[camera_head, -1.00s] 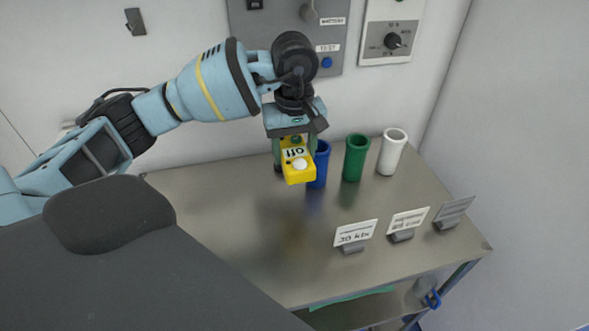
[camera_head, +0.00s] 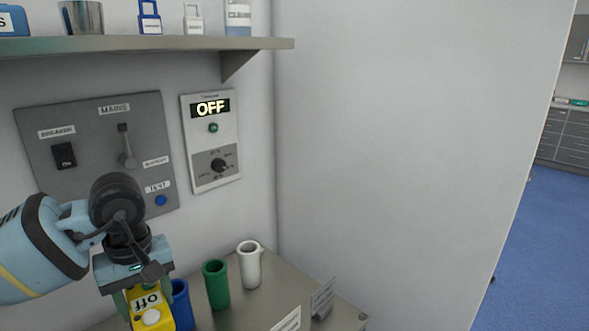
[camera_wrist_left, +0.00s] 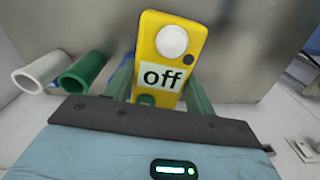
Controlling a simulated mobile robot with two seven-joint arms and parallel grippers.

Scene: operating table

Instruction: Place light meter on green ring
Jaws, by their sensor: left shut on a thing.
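The light meter is a yellow block with an "off" label and a white dome (camera_head: 150,304). My left gripper (camera_head: 143,292) is shut on it and holds it over the table, beside the blue tube. In the left wrist view the light meter (camera_wrist_left: 170,50) sits between the green fingers, its dome at the far end. No flat green ring is plain in either view now; a green open tube (camera_head: 216,286) stands on the table. My right gripper is not in view.
A blue tube (camera_head: 182,306) and a white tube (camera_head: 249,265) flank the green one. Label cards (camera_head: 287,320) stand near the front. A wall panel (camera_head: 97,155), a dial box reading OFF (camera_head: 211,142) and a shelf (camera_head: 150,45) are behind and above. A blank wall (camera_head: 400,150) is right.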

